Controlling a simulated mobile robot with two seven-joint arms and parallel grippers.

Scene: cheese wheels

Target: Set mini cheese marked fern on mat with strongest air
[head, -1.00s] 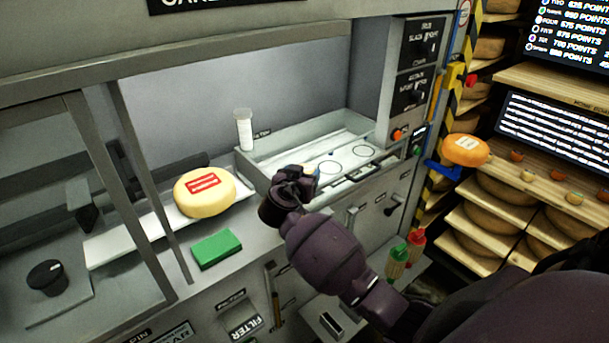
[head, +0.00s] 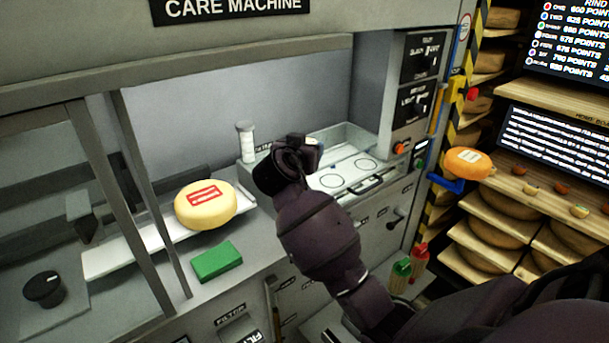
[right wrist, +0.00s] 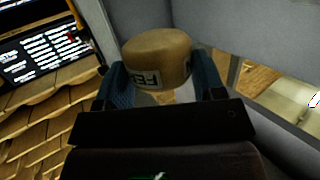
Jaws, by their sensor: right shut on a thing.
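My right gripper (head: 305,146) is raised in front of the white tray in the head view. In the right wrist view the right gripper (right wrist: 162,75) is shut on a small tan, round cheese (right wrist: 157,48). The cheese sits between its two blue fingers, and its pale label is only partly visible, so I cannot read the whole word. The gripper's arm and body hide the cheese in the head view. The white tray's floor carries two dark ring outlines, one (head: 331,181) left and one (head: 367,166) right, and the arm hides the tray's left part. My left gripper is not in view.
A large yellow cheese with a red label (head: 206,206) rests on a white slab. A green block (head: 216,261) lies in front, and a capped white tube (head: 246,142) stands left of the tray. An orange cheese (head: 468,162) sits on a blue holder at right.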

